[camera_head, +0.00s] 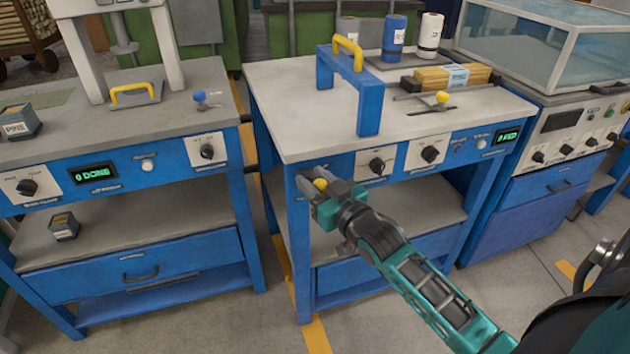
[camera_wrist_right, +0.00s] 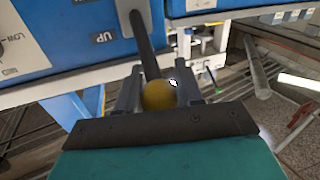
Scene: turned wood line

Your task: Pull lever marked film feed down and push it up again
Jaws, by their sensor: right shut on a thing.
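A lever with a dark shaft (camera_wrist_right: 147,45) and a yellow ball knob (camera_wrist_right: 160,95) is mounted on the blue front panel, beside a label reading UP, in the right wrist view. In the head view the yellow knob (camera_head: 320,184) shows at the front left corner of the middle workbench (camera_head: 290,130). My right gripper (camera_head: 322,186) is shut on the knob, with one finger on each side of it. I cannot read a film feed mark in these frames. My left gripper is not in view.
The middle bench has rotary knobs (camera_head: 377,166) right of the lever and a blue arch frame (camera_head: 368,100) on top. A left bench (camera_head: 200,110) has a display reading 0 DONE (camera_head: 93,174). A glass-topped machine (camera_head: 545,50) stands at right. Bare floor lies in front.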

